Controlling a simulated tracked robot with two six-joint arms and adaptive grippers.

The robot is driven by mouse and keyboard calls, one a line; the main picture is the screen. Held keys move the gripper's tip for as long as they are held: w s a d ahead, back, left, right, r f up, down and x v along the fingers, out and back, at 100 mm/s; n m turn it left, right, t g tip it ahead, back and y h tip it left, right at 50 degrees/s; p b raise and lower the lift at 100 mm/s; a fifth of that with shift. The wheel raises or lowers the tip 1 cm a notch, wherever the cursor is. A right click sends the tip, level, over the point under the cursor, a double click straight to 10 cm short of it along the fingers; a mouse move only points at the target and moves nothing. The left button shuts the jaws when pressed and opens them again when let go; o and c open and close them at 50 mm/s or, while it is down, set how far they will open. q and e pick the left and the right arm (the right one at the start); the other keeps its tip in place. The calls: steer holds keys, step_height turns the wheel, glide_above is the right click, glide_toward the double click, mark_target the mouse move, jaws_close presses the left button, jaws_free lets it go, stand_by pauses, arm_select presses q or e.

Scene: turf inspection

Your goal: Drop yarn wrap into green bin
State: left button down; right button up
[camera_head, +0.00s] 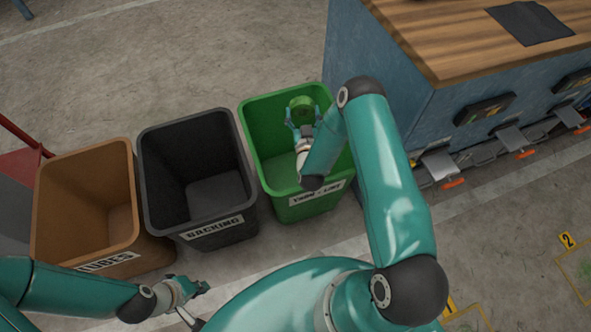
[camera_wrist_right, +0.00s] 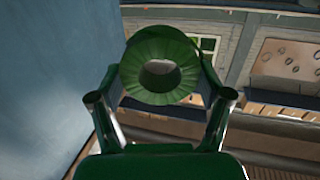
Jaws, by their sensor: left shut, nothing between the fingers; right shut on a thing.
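The yarn wrap (camera_head: 302,104) is a green ring-shaped bundle. My right gripper (camera_head: 301,116) is shut on it, over the opening of the green bin (camera_head: 268,140). The bin's front label is partly readable and begins with "YARN". In the right wrist view, the yarn wrap (camera_wrist_right: 160,70) sits between the two fingers, its round hole facing the camera. My right arm covers part of the bin's right side. My left gripper (camera_head: 200,290) is shut and empty at the lower left, in front of the bins.
A black bin (camera_head: 195,215) labelled "BACKING" and a brown bin (camera_head: 85,205) stand left of the green bin. A blue cabinet (camera_head: 375,60) with a wooden top (camera_head: 470,40) stands close on the right. Concrete floor is clear behind the bins.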

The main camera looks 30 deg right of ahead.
mark_target(303, 100)
steer(key=shift+f+b, duration=1.1)
steer(key=shift+f, duration=0.95)
steer(key=o, duration=1.1)
step_height(303, 100, up, 10)
